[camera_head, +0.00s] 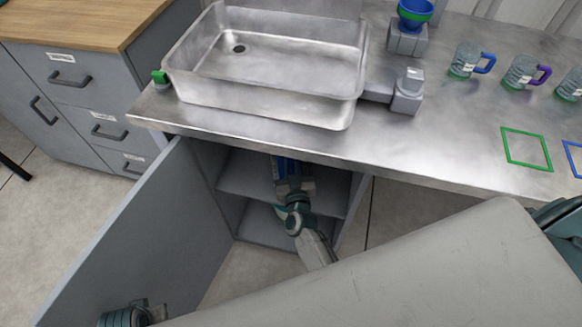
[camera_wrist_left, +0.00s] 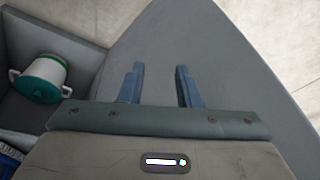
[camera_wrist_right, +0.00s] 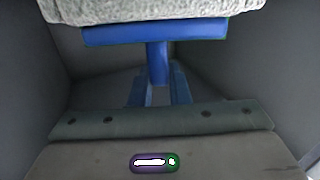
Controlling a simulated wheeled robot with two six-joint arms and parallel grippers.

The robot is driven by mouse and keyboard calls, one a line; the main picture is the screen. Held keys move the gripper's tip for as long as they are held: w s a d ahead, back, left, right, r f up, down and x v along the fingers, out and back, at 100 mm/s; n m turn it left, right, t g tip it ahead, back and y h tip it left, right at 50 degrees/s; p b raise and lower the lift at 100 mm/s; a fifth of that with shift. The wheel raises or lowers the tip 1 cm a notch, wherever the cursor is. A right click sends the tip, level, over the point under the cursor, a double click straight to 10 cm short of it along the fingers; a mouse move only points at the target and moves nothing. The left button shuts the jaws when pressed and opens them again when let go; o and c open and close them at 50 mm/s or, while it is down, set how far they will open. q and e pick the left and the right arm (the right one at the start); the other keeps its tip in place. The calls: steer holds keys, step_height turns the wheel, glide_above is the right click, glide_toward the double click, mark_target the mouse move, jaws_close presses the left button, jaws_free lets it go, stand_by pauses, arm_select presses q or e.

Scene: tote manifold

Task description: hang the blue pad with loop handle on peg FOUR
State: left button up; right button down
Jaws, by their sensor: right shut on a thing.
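The blue pad with loop handle shows in the right wrist view, with a blue backing (camera_wrist_right: 155,32) and a rough pale grey face above it. My right gripper (camera_wrist_right: 158,92) is shut on the blue stem of its handle. In the head view my right arm reaches into the open cabinet under the sink, and the right gripper (camera_head: 284,168) is inside it; the pad is hard to make out there. My left gripper (camera_wrist_left: 157,82) is open and empty, in front of the grey cabinet door. No peg is in view, peg FOUR included.
The open door (camera_head: 150,235) stands left of the cabinet opening, and shelf (camera_head: 325,192) and walls close in around my right gripper. A white pot with a green lid (camera_wrist_left: 40,80) is in the left wrist view. Above are the sink (camera_head: 260,105), bowls (camera_head: 415,12) and several mugs (camera_head: 466,60).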

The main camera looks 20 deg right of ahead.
arm_select(q)
steer(key=shift+w+v, duration=0.25)
steer(key=shift+v, duration=0.8)
arm_select(e)
steer(key=shift+f, duration=0.2)
arm_select(q)
steer(key=shift+r, duration=0.15)
arm_select(e)
steer(key=shift+f, duration=0.1)
steer(key=c, duration=1.4)
jaws_free()
arm_select(q)
steer(key=shift+r, duration=0.15)
arm_select(e)
steer(key=shift+o, duration=0.2)
